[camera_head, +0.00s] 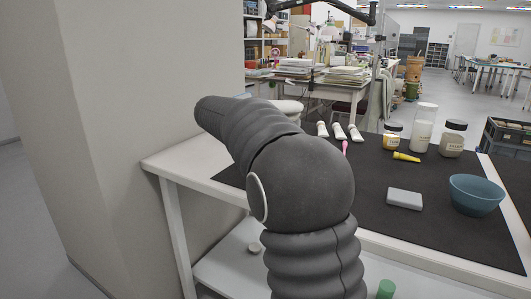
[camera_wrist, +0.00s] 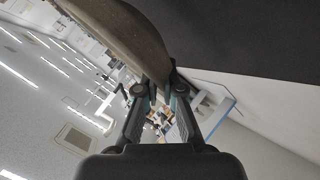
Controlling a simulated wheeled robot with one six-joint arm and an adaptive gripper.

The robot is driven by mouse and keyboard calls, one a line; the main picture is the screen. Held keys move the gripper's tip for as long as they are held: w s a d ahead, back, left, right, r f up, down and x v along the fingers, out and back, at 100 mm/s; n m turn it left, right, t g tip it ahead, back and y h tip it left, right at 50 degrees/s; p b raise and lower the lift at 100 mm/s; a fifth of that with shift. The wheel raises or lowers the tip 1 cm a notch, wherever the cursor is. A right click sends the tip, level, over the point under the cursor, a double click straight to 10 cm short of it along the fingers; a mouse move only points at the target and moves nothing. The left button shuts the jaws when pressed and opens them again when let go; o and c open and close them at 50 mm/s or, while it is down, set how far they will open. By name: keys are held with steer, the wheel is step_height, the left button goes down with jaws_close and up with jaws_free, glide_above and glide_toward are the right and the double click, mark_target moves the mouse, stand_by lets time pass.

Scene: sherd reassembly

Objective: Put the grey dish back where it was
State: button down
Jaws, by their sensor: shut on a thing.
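The grey dish (camera_wrist: 115,32) shows in the wrist view as a large curved, brownish-grey shape at the upper left. Its lower end comes down to the fingertips. My gripper (camera_wrist: 156,92) is shut on its edge and holds it up, tilted in this view. The rest of the dish runs out of the picture. In the head view my own arm fills the middle and hides the gripper. I cannot make out the dish for sure there.
On the dark mat (camera_head: 375,222) of the table stand a teal bowl (camera_head: 476,195), a grey-white block (camera_head: 404,199), a yellow tube (camera_head: 406,157), white tubes (camera_head: 339,131) and jars (camera_head: 424,128). A wall pillar (camera_head: 150,90) rises close at left. A crate (camera_head: 507,137) stands at right.

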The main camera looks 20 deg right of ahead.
steer(key=shift+f, duration=2)
steer(key=shift+f, duration=0.1)
steer(key=c, duration=1.6)
jaws_free()
steer(key=v, duration=1.2)
